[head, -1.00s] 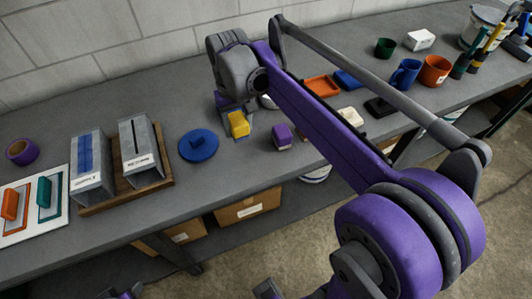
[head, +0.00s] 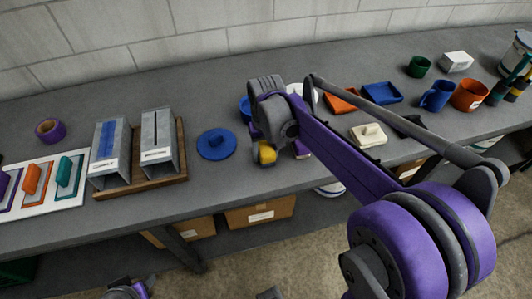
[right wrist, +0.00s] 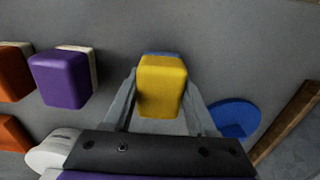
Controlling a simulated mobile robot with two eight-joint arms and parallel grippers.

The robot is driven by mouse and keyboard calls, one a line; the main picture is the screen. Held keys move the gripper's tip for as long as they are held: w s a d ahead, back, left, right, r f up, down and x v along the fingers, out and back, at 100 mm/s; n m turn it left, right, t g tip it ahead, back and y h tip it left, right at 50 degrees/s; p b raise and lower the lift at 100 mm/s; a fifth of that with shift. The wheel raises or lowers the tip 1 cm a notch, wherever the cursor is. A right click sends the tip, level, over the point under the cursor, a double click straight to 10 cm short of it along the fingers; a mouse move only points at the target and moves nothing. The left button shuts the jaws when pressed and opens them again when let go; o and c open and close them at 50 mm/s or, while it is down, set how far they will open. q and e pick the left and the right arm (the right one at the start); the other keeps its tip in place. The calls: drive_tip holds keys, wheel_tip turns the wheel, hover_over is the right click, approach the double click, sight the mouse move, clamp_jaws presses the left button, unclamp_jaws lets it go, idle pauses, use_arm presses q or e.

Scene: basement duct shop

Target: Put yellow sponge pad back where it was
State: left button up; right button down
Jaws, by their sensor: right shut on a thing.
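My right gripper (head: 262,147) is shut on the yellow sponge pad (head: 267,153), over the front part of the grey bench. The right wrist view shows the pad (right wrist: 161,85) between the two fingers, with a bluish edge behind it that I cannot make out. A purple sponge pad (right wrist: 62,78) with a pale backing lies to the left of it, apart. In the head view this purple pad (head: 302,151) is partly hidden by my right arm. I cannot tell whether the yellow pad touches the bench.
A blue round lid (head: 217,144) with a knob lies left of the gripper. Two metal slotted boxes stand on a wooden base (head: 184,165) further left, beside a white board (head: 75,198) with coloured floats. A cream block (head: 368,135), blue tray (head: 382,93) and mugs are to the right.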

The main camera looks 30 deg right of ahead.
drive_tip(key=shift+f, duration=0.2)
drive_tip(key=shift+f, duration=0.2)
drive_tip(key=shift+c, duration=1)
unclamp_jaws()
drive_tip(key=shift+r, duration=0.15)
